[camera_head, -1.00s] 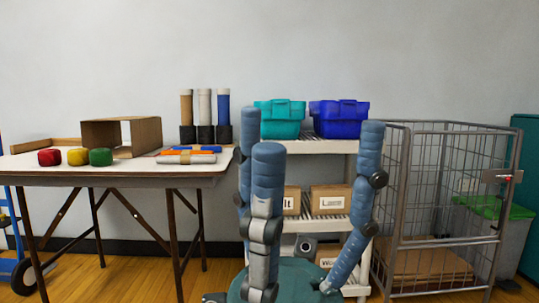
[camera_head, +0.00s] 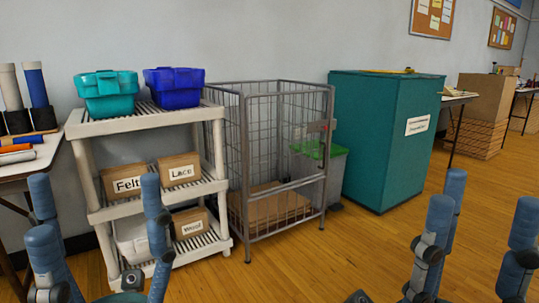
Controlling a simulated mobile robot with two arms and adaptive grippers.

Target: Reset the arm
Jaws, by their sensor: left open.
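My left arm shows as upright blue links (camera_head: 45,235) at the lower left, in front of the shelf. A small dark part (camera_head: 132,281) low between them appears to be my left gripper, open and with nothing seen in it; its fingers are hard to make out. My right arm shows as blue links (camera_head: 432,240) at the lower right, over the wood floor. A dark part at the bottom edge may belong to my right gripper, but its jaws cannot be made out.
A white shelf (camera_head: 135,127) holds a teal bin (camera_head: 106,95), a blue bin (camera_head: 175,85) and labelled boxes. Beside it stand a wire cage (camera_head: 290,186) and a large teal container (camera_head: 385,140). A table (camera_head: 25,168) is at left. Floor (camera_head: 330,260) is open in front.

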